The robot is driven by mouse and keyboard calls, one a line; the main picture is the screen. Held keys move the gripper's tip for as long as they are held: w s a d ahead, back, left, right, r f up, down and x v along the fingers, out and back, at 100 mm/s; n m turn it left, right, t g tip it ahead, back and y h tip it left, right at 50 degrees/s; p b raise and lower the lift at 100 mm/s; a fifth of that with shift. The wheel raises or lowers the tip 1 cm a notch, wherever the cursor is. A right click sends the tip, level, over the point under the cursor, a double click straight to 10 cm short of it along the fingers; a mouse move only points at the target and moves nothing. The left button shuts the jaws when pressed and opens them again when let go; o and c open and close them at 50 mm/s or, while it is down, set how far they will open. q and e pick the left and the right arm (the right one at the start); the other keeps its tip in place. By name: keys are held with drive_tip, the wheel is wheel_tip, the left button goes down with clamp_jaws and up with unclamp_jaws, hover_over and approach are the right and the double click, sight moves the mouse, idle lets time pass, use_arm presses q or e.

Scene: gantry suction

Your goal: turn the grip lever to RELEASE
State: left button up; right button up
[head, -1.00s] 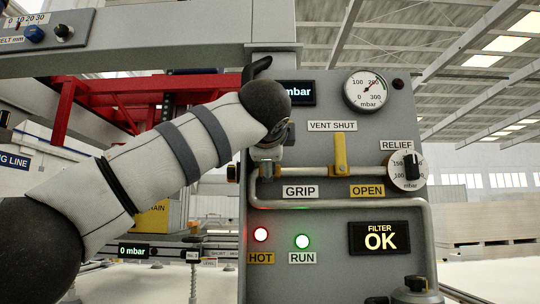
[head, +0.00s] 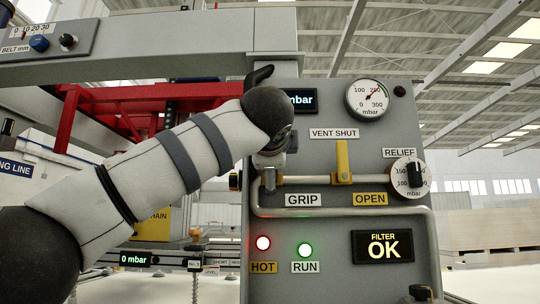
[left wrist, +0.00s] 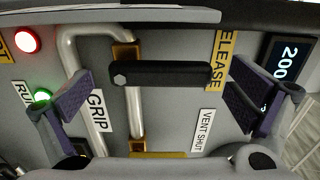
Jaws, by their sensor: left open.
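The grip lever (left wrist: 165,75) is a black bar with a hex bolt at its left end in the left wrist view. It lies across the pipe and points from the bolt to the yellow RELEASE label (left wrist: 219,60). The white GRIP label (left wrist: 97,110) is on the other side of the pipe; it also shows in the head view (head: 303,200). My left gripper (left wrist: 162,95) is open, with one finger beyond each end of the lever; I cannot tell whether either touches it. In the head view my arm hides the lever and RELEASE label. My right gripper is not in view.
The grey panel (head: 340,230) carries a yellow vent lever (head: 341,160), standing upright below VENT SHUT (head: 334,133). A relief knob (head: 410,177) and pressure gauge (head: 368,99) are to its right. A pipe (head: 350,211) loops across the panel. A grey beam (head: 180,38) runs above my arm.

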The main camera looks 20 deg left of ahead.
use_arm(q)
drive_tip(key=v, duration=1.1)
drive_tip(key=shift+s, duration=0.25)
